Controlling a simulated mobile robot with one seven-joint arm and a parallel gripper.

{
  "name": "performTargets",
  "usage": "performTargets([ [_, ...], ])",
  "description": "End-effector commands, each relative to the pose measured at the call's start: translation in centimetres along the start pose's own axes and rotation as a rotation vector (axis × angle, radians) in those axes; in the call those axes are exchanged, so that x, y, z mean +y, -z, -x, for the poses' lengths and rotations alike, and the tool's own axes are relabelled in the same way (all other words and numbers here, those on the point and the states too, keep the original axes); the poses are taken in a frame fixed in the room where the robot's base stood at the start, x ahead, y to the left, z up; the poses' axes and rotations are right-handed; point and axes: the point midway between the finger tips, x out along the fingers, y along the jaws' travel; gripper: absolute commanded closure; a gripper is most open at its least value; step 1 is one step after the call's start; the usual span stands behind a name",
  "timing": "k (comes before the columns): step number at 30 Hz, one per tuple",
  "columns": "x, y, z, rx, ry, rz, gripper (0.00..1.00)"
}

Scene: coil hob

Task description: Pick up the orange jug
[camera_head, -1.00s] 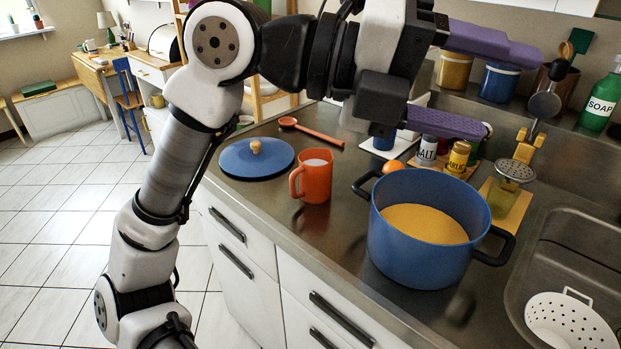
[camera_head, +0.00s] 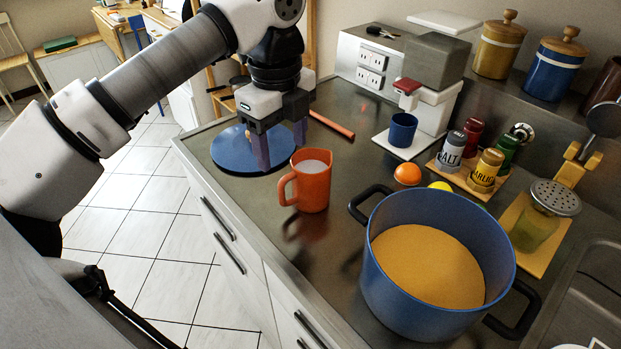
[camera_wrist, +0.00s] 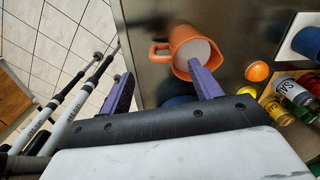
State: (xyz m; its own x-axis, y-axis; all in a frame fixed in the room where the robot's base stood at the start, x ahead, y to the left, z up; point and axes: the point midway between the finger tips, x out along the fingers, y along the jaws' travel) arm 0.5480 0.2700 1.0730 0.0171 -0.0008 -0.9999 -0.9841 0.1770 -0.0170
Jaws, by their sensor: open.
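The orange jug (camera_head: 313,184) stands upright on the steel counter, with pale contents near its rim and its handle toward the left. In the wrist view the jug (camera_wrist: 187,45) lies beyond the fingertips, nearer the right finger. My gripper (camera_head: 281,146) points down with its two purple fingers apart, over the blue lid and just behind and left of the jug. In the wrist view my gripper (camera_wrist: 160,84) is open with nothing between its fingers. Whether the right fingertip touches the jug cannot be told.
The blue lid (camera_head: 232,157) lies behind the jug. A big blue pot (camera_head: 385,285) with yellow contents stands to the right. An orange ball (camera_head: 407,174), a blue cup (camera_head: 402,130) and spice jars (camera_head: 486,168) stand farther back. The counter in front of the jug is clear.

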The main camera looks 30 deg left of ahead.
Motion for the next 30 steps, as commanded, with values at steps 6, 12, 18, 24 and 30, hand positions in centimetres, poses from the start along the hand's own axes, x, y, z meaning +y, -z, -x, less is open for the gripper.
performTargets([
  [6,0.0,0.1,-4.2,0.004,0.001,-0.002,0.36],
  [12,-0.1,0.1,-6.0,0.002,0.002,-0.002,0.36],
  [18,-0.1,0.3,-8.0,0.006,0.002,-0.003,0.36],
  [24,-0.2,0.3,-10.7,0.005,0.002,-0.003,0.36],
  [30,-0.2,0.3,-11.3,0.001,0.003,-0.002,0.36],
])
